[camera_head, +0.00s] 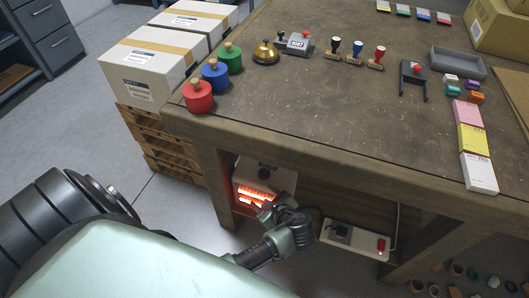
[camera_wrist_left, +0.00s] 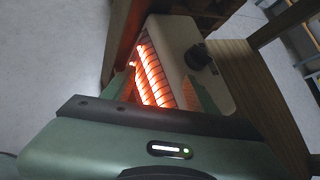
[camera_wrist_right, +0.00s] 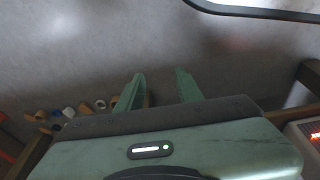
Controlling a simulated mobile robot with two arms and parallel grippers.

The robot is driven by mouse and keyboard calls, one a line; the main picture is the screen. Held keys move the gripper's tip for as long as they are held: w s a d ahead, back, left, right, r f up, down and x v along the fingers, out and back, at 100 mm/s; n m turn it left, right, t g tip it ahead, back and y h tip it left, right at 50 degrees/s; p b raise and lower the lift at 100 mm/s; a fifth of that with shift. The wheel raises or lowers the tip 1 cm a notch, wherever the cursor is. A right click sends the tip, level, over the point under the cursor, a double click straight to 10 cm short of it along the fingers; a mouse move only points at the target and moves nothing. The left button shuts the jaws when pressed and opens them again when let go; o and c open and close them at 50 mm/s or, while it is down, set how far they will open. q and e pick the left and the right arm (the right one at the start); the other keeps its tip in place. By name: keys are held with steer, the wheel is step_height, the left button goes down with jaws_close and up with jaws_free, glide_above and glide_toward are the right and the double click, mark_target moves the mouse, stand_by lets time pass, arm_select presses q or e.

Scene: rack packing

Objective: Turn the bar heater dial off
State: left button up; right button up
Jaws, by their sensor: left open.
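The bar heater (camera_head: 239,186) stands under the workbench, with its bars glowing orange. Its dark dial (camera_head: 264,174) is on the pale face above the bars. In the left wrist view the dial (camera_wrist_left: 197,57) is a black knob on the cream heater body (camera_wrist_left: 177,38), right of the glowing bars (camera_wrist_left: 153,75). My left gripper (camera_head: 259,207) is just in front of the heater, open, its fingers (camera_wrist_left: 160,92) apart and not on the dial. My right gripper (camera_wrist_right: 160,88) is open and empty in its own wrist view, over the floor.
The wooden workbench (camera_head: 330,120) overhangs the heater, with a leg (camera_head: 214,180) beside it. A power strip with a red switch (camera_head: 355,240) is to the right. Boxes on a pallet (camera_head: 160,140) stand left. Several small round items (camera_wrist_right: 68,112) lie on the floor.

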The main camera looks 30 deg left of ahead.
mark_target(264, 171)
arm_select(q)
steer(key=w+r+m, duration=0.1)
steer(key=w+m+t+y, duration=0.1)
steer(key=w+m, duration=0.1)
steer(key=w+r+m+y, duration=0.1)
steer(key=shift+w+r+t, duration=0.3)
steer(key=shift+w+t, duration=0.05)
steer(key=shift+t, duration=0.05)
steer(key=shift+w+a+m+b, duration=0.2)
steer(key=shift+w+m+b, duration=0.05)
steer(key=shift+m+b, duration=0.15)
steer(key=b+x, duration=0.1)
steer(key=x, duration=0.5)
steer(key=shift+a+b, duration=0.1)
steer(key=shift+b, duration=0.2)
steer(key=shift+w+a+f, duration=0.1)
steer(key=shift+w+a, duration=0.2)
steer(key=shift+a, duration=0.15)
arm_select(e)
step_height(264, 171, up, 8)
steer(key=w, duration=0.1)
steer(key=shift+w, duration=0.15)
arm_select(q)
jaws_close()
